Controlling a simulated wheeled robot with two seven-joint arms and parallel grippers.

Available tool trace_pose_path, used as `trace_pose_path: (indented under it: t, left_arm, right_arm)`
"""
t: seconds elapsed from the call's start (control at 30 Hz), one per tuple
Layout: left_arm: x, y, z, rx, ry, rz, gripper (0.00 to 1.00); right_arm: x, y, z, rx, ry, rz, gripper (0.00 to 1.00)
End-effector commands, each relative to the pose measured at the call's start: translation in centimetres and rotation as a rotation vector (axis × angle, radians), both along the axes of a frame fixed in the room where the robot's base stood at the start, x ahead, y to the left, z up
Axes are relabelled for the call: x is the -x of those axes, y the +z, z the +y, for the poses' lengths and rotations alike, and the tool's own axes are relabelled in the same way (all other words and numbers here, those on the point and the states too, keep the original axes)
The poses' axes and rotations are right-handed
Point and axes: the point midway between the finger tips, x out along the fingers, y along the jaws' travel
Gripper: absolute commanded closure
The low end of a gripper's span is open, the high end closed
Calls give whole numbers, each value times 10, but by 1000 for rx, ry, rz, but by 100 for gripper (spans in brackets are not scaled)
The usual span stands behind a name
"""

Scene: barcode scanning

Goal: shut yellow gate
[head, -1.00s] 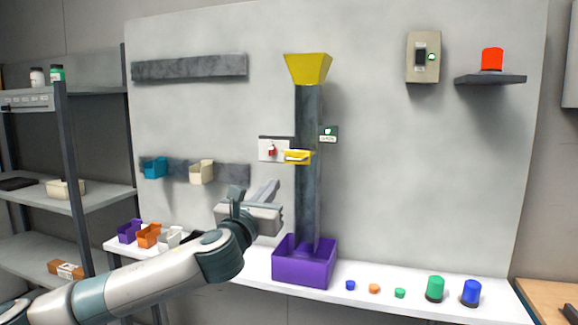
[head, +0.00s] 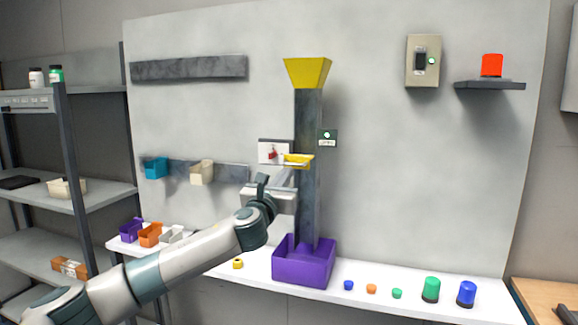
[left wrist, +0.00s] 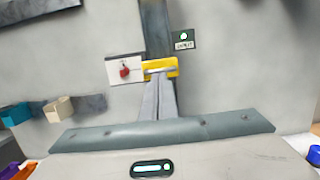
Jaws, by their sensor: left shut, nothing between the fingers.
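The yellow gate (head: 303,161) is a small yellow piece across the dark vertical chute (head: 309,205), partway down below the yellow funnel (head: 307,72). It also shows in the left wrist view (left wrist: 174,68), straight ahead of the fingers. My left gripper (head: 288,176) is shut and empty, with its fingertips just below and in front of the gate. In the left wrist view the tips overlap the gate's lower edge; I cannot tell whether they touch it. My right gripper is in neither view.
A purple bin (head: 303,267) stands under the chute on the white shelf. A white plate with a red part (head: 270,152) is left of the gate, and a small panel with a green light (head: 327,138) is to its right. Several small coloured pieces line the shelf at right.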

Motion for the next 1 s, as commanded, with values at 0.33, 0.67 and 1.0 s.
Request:
trace_pose_path:
  t: [0.33, 0.67, 1.0]
  left_arm:
    - [-26, 6, -9, 1, 0, 1, 100]
    - [-29, 5, -9, 0, 0, 1, 100]
    - [-29, 6, -9, 0, 0, 1, 100]
  right_arm:
    - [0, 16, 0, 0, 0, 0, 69]
    - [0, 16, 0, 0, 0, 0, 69]
    - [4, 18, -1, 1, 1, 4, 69]
